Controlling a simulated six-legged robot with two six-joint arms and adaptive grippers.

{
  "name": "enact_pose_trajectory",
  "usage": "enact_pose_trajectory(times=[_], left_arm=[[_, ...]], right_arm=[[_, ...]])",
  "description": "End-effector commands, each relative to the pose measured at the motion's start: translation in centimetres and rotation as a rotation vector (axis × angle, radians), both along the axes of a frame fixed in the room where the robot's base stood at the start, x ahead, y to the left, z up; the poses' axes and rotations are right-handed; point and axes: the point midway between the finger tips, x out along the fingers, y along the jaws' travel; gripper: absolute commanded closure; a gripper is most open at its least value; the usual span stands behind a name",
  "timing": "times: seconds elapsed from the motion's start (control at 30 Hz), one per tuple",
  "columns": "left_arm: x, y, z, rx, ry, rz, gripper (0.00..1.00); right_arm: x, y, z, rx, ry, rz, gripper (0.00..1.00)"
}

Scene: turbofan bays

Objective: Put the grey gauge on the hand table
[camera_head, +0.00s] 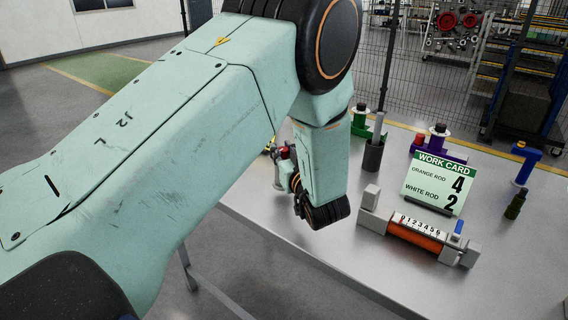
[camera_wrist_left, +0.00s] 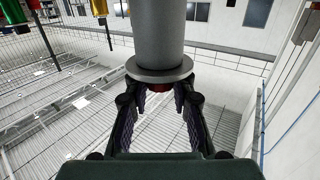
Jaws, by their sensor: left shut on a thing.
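In the left wrist view my left gripper (camera_wrist_left: 158,95) is shut on a grey cylindrical thing with a wide flange, which I take for the grey gauge (camera_wrist_left: 158,40). A red part shows between the fingertips just below the flange. In the head view my left gripper (camera_head: 283,160) is mostly hidden behind my forearm, near the left edge of a grey table (camera_head: 330,250). A bit of red and grey shows there. I cannot tell whether the gauge touches the table. No label shows which surface is the hand table. My right gripper is not in view.
The table carries a dark cup with a grey rod (camera_head: 373,155), a green piece (camera_head: 360,122), a purple piece (camera_head: 437,142), a blue piece (camera_head: 525,165), a work card (camera_head: 436,182) and an orange-rod counter fixture (camera_head: 418,234). A mesh fence stands behind.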

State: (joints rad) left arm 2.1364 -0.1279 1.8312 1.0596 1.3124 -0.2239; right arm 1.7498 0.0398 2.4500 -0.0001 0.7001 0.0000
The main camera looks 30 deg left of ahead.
Motion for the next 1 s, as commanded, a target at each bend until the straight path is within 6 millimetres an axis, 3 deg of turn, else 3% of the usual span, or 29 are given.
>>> enact_pose_trajectory(times=[0.2,0.47,0.5,0.77,1.0], left_arm=[[0.1,0.0,-2.8,0.002,-0.001,0.000,1.00],[0.3,0.0,-2.9,0.001,-0.002,0.000,1.00],[0.3,0.0,-3.0,0.001,0.001,0.000,0.75],[0.3,0.0,-2.9,0.000,0.001,0.000,0.53],[0.3,0.0,-2.9,0.000,0.001,0.000,0.53]], right_arm=[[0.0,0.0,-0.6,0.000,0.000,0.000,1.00],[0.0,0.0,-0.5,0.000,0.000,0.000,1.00],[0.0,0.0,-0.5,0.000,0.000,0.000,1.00],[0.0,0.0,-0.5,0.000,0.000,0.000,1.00],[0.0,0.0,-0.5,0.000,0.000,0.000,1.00]])
